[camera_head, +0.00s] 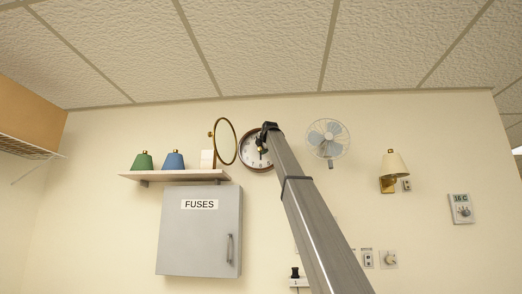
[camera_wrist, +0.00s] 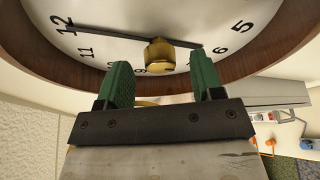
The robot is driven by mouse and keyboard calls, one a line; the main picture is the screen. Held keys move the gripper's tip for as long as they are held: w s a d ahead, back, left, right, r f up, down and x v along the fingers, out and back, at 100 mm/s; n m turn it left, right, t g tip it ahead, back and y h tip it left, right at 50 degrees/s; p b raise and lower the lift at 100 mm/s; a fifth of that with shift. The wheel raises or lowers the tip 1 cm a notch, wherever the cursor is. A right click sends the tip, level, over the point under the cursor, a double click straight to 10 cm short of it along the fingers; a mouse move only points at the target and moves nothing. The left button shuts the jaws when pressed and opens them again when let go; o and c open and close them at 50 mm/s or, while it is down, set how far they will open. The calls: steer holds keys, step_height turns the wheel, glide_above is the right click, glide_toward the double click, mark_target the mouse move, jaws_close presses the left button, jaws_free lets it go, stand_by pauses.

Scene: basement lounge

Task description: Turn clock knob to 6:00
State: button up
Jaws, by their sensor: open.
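The round wall clock shows in the head view (camera_head: 246,157), partly hidden behind the end of my arm. In the wrist view its white dial and brown wooden rim (camera_wrist: 55,50) fill the top, with the dial turned so that 12 is at left and 6 at right. A brass knob (camera_wrist: 159,56) sits at the dial's centre. The long hand points left close to 12; the shorter hand points right close to 6. My gripper (camera_wrist: 162,76) is open and empty, its green fingers apart on either side of the knob, not visibly touching it.
A round mirror (camera_head: 226,142) and a shelf (camera_head: 175,175) with green and blue lampshades are left of the clock. A grey fuse box (camera_head: 199,232) hangs below. A wall fan (camera_head: 327,138) and wall lamp (camera_head: 394,169) are at right.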

steer(key=v, duration=0.8)
steer(key=shift+s+d, duration=0.15)
steer(key=shift+s, duration=0.2)
